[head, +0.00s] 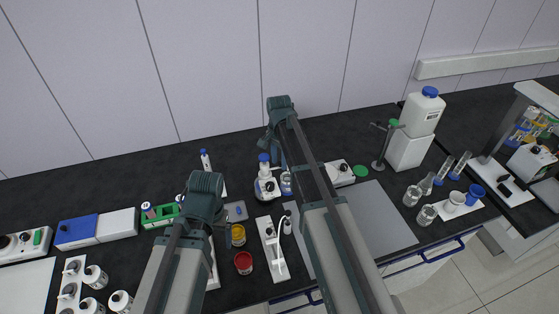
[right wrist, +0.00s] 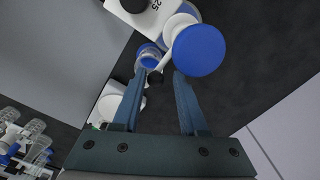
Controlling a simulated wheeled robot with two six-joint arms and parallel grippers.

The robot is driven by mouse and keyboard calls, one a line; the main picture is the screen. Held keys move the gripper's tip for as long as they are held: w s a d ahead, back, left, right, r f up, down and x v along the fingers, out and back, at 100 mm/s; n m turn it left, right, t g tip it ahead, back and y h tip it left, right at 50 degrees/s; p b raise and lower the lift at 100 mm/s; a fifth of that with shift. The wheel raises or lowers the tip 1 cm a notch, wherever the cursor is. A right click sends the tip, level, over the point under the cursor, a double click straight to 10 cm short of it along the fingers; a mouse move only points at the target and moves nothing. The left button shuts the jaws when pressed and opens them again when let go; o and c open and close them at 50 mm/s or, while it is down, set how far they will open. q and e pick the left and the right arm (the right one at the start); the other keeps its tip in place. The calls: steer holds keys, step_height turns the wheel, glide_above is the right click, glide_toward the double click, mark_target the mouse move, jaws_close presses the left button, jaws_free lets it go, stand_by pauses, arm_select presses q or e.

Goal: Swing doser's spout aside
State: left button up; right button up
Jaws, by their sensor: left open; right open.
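The doser (head: 266,186) is a white unit with a blue cap, standing at the back middle of the dark bench. In the right wrist view its round blue cap (right wrist: 199,50) is large, and a thin white spout (right wrist: 166,59) reaches down-left from it, over a clear vessel with blue in it (right wrist: 149,54). My right gripper (right wrist: 160,76) is open, its fingertips close to the spout on either side; contact cannot be told. My left gripper (head: 207,205) is over the bench, left of the doser and nearer the front; its fingers are mostly hidden.
A white device with a knob (head: 338,172) stands right of the doser. A metal stand (head: 381,150) and a white canister (head: 421,112) are further right. Red (head: 243,262) and yellow (head: 238,235) jars stand between my arms. The grey mat (head: 385,222) is clear.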

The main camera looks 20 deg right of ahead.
steer(key=shift+w+a, duration=0.25)
steer(key=shift+w, duration=0.85)
steer(key=shift+w+a, duration=0.55)
steer(key=shift+w, duration=0.2)
steer(key=shift+w+a, duration=0.4)
steer(key=shift+a, duration=0.1)
steer(key=shift+s+d, duration=0.15)
steer(key=shift+s, duration=0.05)
stand_by(0.4)
